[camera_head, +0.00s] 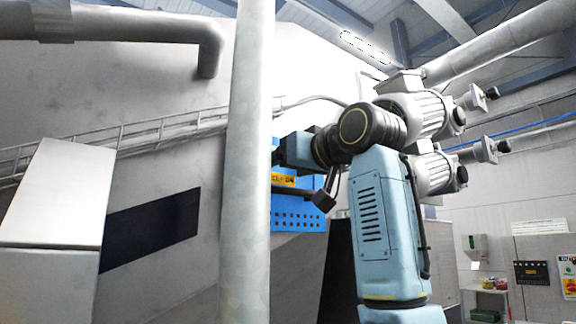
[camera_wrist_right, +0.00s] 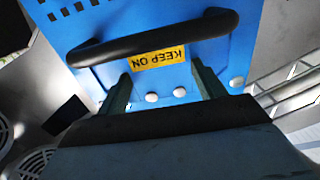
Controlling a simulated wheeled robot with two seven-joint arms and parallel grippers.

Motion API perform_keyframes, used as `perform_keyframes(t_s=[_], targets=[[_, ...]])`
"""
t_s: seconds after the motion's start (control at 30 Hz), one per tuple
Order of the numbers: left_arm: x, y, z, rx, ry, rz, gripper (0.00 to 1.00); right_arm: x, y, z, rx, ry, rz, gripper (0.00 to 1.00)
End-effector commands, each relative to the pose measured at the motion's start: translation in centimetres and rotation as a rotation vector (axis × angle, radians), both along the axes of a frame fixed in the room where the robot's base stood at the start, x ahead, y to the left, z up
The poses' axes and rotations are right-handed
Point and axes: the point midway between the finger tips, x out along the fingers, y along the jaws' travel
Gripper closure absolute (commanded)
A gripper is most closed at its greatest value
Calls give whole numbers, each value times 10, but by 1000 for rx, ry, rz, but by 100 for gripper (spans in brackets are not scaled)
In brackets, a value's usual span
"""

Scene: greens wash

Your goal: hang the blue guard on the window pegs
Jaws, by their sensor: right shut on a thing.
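The blue guard (camera_head: 300,217) is a perforated panel with a yellow label, partly hidden behind the grey pipe and my right arm. In the right wrist view the guard (camera_wrist_right: 225,62) fills the upper middle, with a black bar handle (camera_wrist_right: 105,48) and an upside-down "KEEP ON" label. A dark rectangular window (camera_head: 150,230) is in the pale machine wall left of the pipe. I cannot make out its pegs. My left gripper is out of view.
A thick vertical pipe (camera_head: 247,120) stands between the window and the guard. A pale box-shaped casing (camera_head: 60,195) is at the left. A cable tray (camera_head: 120,135) slants across the machine wall. A shelf (camera_head: 487,291) stands far off at right.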

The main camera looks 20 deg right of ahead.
Motion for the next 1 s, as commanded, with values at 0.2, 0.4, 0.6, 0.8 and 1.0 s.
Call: perform_keyframes(t_s=[0.2,0.4,0.6,0.8,1.0], targets=[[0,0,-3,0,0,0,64,0,0,-4,0,0,0,58],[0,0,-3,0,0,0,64,0,0,-4,-2,2,0,28],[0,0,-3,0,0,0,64,0,0,-4,0,1,1,6],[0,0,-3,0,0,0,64,0,0,-4,-1,2,0,6],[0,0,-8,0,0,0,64,-13,-5,-4,1,-3,0,6]])
